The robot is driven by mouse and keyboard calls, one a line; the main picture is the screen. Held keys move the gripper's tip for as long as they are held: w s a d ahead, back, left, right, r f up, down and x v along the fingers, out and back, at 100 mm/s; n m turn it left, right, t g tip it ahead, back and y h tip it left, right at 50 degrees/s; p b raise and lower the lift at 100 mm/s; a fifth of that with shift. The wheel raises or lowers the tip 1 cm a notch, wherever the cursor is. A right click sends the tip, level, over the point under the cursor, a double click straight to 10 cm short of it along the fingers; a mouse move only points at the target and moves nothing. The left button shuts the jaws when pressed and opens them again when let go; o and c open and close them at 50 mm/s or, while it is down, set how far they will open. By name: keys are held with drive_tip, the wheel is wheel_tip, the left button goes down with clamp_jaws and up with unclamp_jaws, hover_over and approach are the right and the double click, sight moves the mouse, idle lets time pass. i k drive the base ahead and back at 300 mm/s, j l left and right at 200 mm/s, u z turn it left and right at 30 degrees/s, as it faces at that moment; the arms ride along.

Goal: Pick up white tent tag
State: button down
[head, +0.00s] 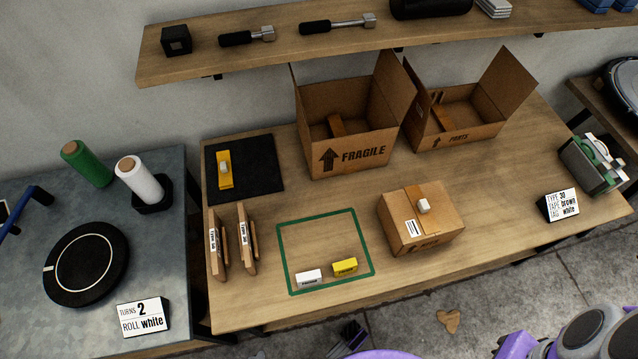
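A small white tent tag (309,278) lies inside the front left corner of a green outlined square (281,252) on the wooden table. A yellow tent tag (345,267) sits just to its right, a small gap apart. A dark pronged part, which seems to be my gripper (352,335), shows at the bottom edge, in front of the table and apart from the white tag. Most of it is cut off by the frame, and I cannot tell whether its fingers are open or shut.
A closed carton (400,235) stands right of the square. Two flat brown pieces (243,240) stand on the left. Open cartons (350,140) and a black mat (262,165) are behind. A sign (562,205) stands at the right. A shelf (280,45) overhangs the back.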

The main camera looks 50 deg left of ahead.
sight(311, 278)
drive_tip(key=u, duration=2.05)
drive_tip(key=l, duration=0.25)
drive_tip(key=k+j+z, duration=0.75)
drive_tip(key=j, duration=0.15)
drive_tip(key=k+j+z, duration=0.4)
drive_tip(key=l, duration=0.1)
